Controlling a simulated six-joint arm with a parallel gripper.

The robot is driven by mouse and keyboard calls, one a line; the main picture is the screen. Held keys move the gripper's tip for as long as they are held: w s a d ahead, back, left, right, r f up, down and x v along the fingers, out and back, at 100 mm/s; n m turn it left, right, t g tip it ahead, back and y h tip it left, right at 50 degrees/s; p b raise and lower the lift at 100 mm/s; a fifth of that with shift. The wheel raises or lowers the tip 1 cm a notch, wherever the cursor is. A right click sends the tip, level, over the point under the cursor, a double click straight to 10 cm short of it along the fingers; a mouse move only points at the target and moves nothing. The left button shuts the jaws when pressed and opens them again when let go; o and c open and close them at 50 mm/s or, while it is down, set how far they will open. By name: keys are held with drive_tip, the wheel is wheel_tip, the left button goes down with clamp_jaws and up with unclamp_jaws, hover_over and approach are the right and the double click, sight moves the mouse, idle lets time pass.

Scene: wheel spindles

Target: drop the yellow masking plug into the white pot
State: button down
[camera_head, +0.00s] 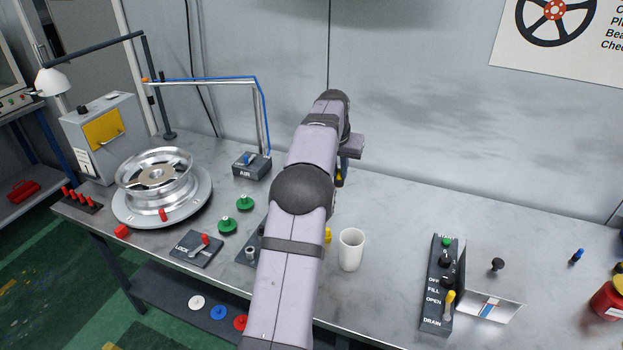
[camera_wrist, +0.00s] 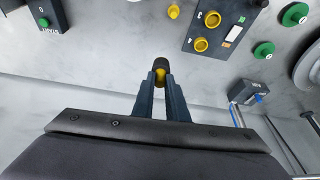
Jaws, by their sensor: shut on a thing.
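My gripper (camera_wrist: 160,82) is shut on a small yellow-and-black piece (camera_wrist: 160,64). It holds this piece dark end outward above the bench, near the back wall. In the head view the piece (camera_head: 339,178) shows just below my gripper. A separate plain yellow plug (camera_head: 327,235) stands on the bench, partly hidden by my arm; it also shows at the top of the wrist view (camera_wrist: 174,11). The white pot (camera_head: 350,252) stands upright just right of that plug, nearer the front than my gripper.
A dark panel with yellow rings (camera_wrist: 216,30) is mostly hidden by my arm in the head view. A control box (camera_head: 438,285) stands right of the pot. Green knobs (camera_head: 236,209), a wheel (camera_head: 155,175) and the AIR box (camera_head: 252,165) are left.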

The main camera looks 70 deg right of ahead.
drive_tip(key=s+a+r+m+p, duration=0.1)
drive_tip(key=s+a+r, duration=0.15)
drive_tip(key=s, duration=0.25)
drive_tip(key=s+a+r+m+p, duration=0.1)
drive_tip(key=s+r, duration=0.2)
drive_tip(key=s, duration=0.1)
drive_tip(key=w+a+f+n+t, duration=0.1)
drive_tip(key=a+f+n, duration=0.3)
drive_tip(key=shift+a+f, duration=0.25)
drive_tip(key=shift+f, duration=0.15)
drive_tip(key=shift+f, duration=0.15)
drive_tip(key=shift+f+b, duration=2.2)
drive_tip(key=shift+f, duration=0.65)
drive_tip(key=c, duration=1.7)
unclamp_jaws()
